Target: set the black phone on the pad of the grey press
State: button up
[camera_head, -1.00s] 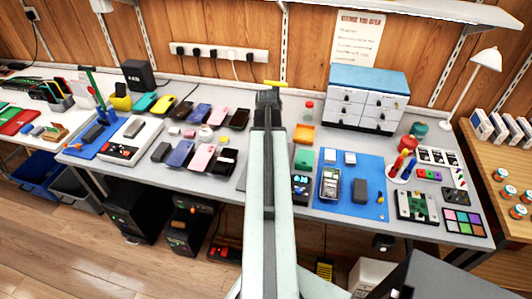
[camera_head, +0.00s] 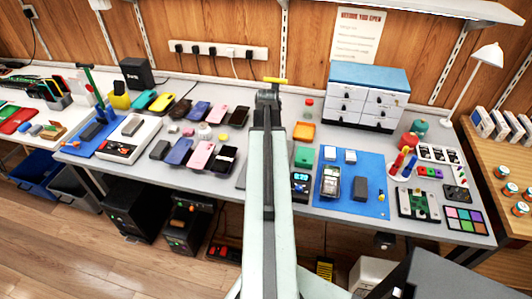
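Several phones lie in two rows left of my arm. A black phone (camera_head: 224,158) lies at the right end of the front row, and another dark phone (camera_head: 238,116) lies at the right end of the back row; I cannot tell which is the task's. A grey plate (camera_head: 243,176) shows partly beside my arm; it may belong to the grey press, whose pad is hidden. A yellow bar (camera_head: 275,80) shows above the dark end of my arm. My gripper (camera_head: 268,98) seems to be at that end, seen from behind; its fingers and any held thing cannot be made out.
A small black display (camera_head: 300,184) stands right of my arm. Beyond it, a blue mat (camera_head: 335,207) holds several parts. A drawer unit (camera_head: 366,97) stands behind, and a white lamp (camera_head: 487,58) stands at the right.

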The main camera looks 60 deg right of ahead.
jog(key=shift+f+b, duration=0.4)
jog(key=shift+b, duration=0.05)
dwell(0.8)
jog(key=o, duration=1.8)
jog(key=shift+r, duration=0.15)
jog(key=shift+r+p, duration=0.5)
jog(key=shift+p, duration=0.15)
notch_tip(320, 180, up, 7)
jog(key=p, duration=0.7)
